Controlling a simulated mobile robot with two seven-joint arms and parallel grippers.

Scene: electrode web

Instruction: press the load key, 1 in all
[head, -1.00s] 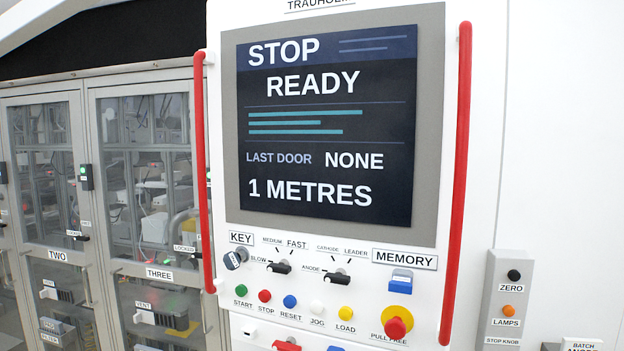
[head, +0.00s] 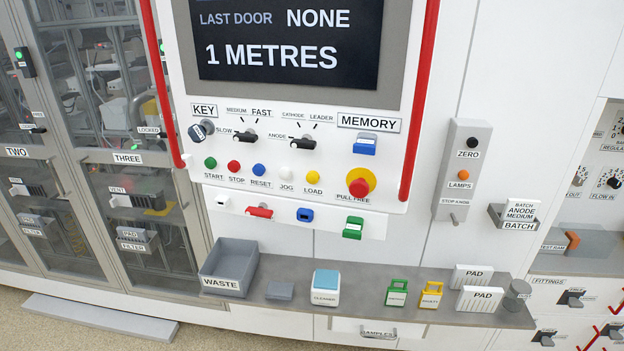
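The load key is a yellow round button (head: 312,177) on the white control panel (head: 260,170), with the label LOAD below it. It sits at the right end of a row with the green start, red stop, blue reset and white jog buttons. The large red pull-free knob (head: 358,187) on its yellow base is just to its right. The screen (head: 285,50) above shows LAST DOOR NONE and 1 METRES; its upper part is out of view. Neither of my grippers is in view.
Red vertical handrails (head: 418,100) flank the panel. Below, a grey shelf (head: 390,305) carries a waste bin (head: 228,270), a cleaner block (head: 325,287), small green and yellow holders and pads. Glass doors (head: 120,215) stand at the left. The space before the panel is clear.

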